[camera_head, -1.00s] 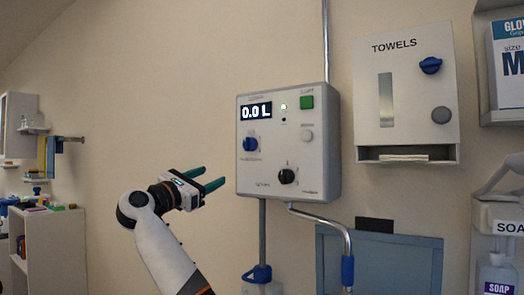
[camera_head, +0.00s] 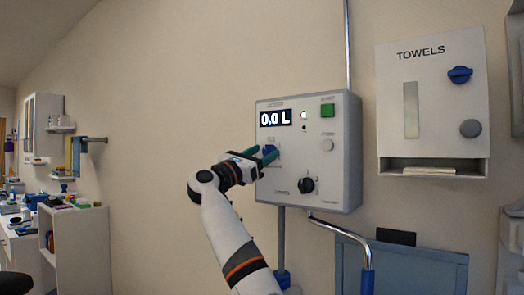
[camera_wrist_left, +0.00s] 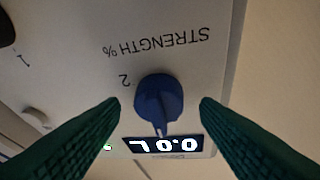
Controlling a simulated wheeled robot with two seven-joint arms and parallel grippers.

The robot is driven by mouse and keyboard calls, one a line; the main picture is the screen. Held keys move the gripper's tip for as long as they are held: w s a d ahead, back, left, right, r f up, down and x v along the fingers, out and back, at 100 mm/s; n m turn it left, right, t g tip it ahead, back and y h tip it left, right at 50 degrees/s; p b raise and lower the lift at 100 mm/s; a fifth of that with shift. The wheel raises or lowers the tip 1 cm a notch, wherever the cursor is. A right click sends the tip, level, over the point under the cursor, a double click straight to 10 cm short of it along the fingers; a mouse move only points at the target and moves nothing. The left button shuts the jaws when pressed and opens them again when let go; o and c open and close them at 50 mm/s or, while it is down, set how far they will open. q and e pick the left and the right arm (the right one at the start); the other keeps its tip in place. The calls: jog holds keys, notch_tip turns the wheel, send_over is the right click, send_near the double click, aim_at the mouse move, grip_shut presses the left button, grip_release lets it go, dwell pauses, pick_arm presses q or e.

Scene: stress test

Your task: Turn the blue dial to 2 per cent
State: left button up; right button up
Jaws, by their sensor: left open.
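The blue dial (camera_head: 269,149) is on the left side of a grey wall-mounted control box (camera_head: 335,170), below a display (camera_head: 275,118) that reads 0.0 L. My left gripper (camera_head: 265,154) has green fingers that are open on either side of the dial, with a visible gap on both sides. My right gripper is not in view.
The box also carries a black knob (camera_head: 307,185), a green button (camera_head: 327,110) and a pale round button (camera_head: 326,145). A towel dispenser (camera_head: 432,105) with a blue knob hangs to the right. A metal pipe (camera_head: 346,45) rises above the box.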

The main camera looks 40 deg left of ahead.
pick_arm(q)
jog(key=shift+w, duration=0.15)
jog(key=shift+c, duration=0.6)
jog(key=c, duration=0.9)
